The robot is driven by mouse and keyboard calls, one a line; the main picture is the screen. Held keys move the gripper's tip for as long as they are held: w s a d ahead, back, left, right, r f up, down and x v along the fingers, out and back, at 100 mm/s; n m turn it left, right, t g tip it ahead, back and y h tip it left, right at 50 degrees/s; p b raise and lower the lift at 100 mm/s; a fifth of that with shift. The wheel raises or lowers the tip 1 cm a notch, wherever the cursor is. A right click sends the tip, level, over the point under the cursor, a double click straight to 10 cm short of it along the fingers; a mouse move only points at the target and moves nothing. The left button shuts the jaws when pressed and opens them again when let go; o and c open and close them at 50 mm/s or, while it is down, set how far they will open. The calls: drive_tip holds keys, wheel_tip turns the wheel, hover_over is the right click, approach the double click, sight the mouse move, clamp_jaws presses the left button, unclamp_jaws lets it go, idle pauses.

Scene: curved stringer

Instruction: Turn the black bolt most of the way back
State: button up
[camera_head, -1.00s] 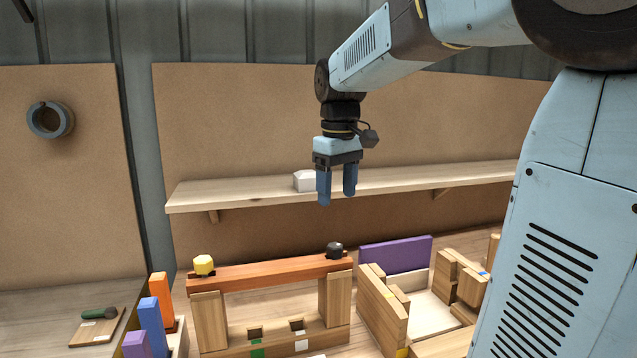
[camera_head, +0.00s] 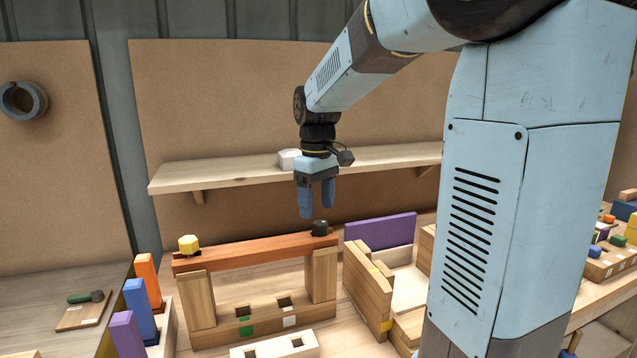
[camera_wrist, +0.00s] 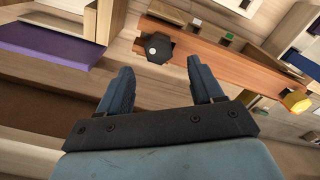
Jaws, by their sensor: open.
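The black bolt (camera_head: 319,228) stands at the right end of a reddish-brown beam (camera_head: 255,249). In the wrist view the black bolt (camera_wrist: 158,47) shows as a dark hexagonal head with a pale spot, ahead of the fingers. A yellow bolt (camera_head: 188,244) stands at the beam's left end. It also shows in the wrist view (camera_wrist: 296,101). The beam rests on two wooden uprights. My gripper (camera_head: 317,215) points down with its blue fingers apart and empty. The gap to the bolt is hard to judge.
A wooden shelf (camera_head: 230,174) with a white block (camera_head: 289,159) runs behind my gripper. A purple panel (camera_head: 380,232) and wooden blocks stand to the right. Orange, blue and purple blocks stand at lower left, near a small board (camera_head: 82,312) holding a green-handled tool.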

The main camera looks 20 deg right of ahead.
sight(316, 222)
drive_tip(key=shift+f, duration=2.2)
drive_tip(key=shift+c, duration=0.3)
clamp_jaws()
drive_tip(key=n, duration=0.4)
drive_tip(key=shift+s+a+r, duration=0.1)
drive_tip(key=shift+s+r, duration=0.05)
drive_tip(key=n, duration=0.4)
drive_tip(key=shift+s+a+r, duration=0.1)
